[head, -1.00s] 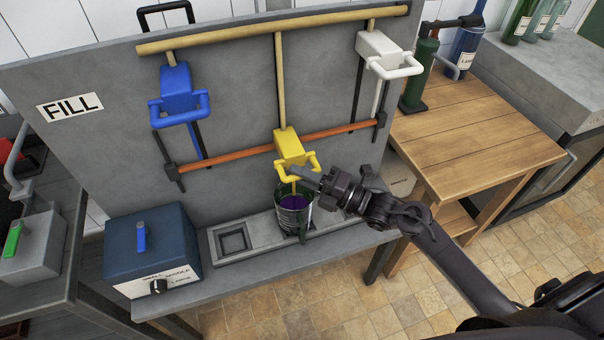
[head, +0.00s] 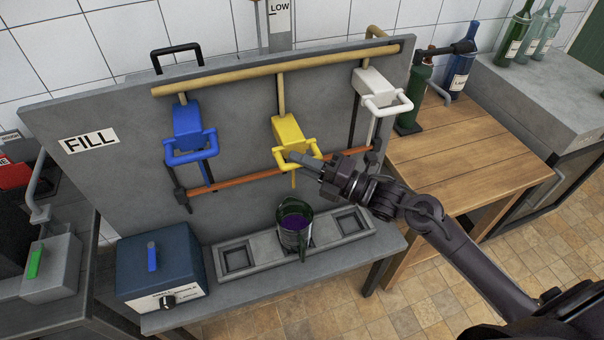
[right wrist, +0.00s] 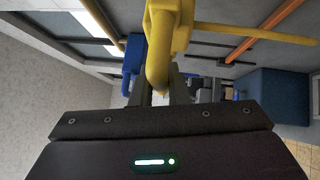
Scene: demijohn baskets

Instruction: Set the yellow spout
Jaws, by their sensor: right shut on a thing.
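The yellow spout (head: 286,128) hangs from the tan pipe on the grey FILL panel, just above the orange rail. Its yellow handle bar fills the middle of the right wrist view (right wrist: 160,65). My right gripper (head: 300,159) is shut on the front of that handle. A dark green jug (head: 292,236) with purple liquid stands upright on the grey tray below the spout, apart from it. A thin yellow nozzle points down from the spout, partly hidden by the gripper. My left gripper is not in view.
A blue spout (head: 187,127) hangs on the left and a white spout (head: 373,85) on the right. The orange rail (head: 245,180) runs across below. A blue box with a dial (head: 160,262) stands at the bench's left. A wooden table (head: 455,145) stands right.

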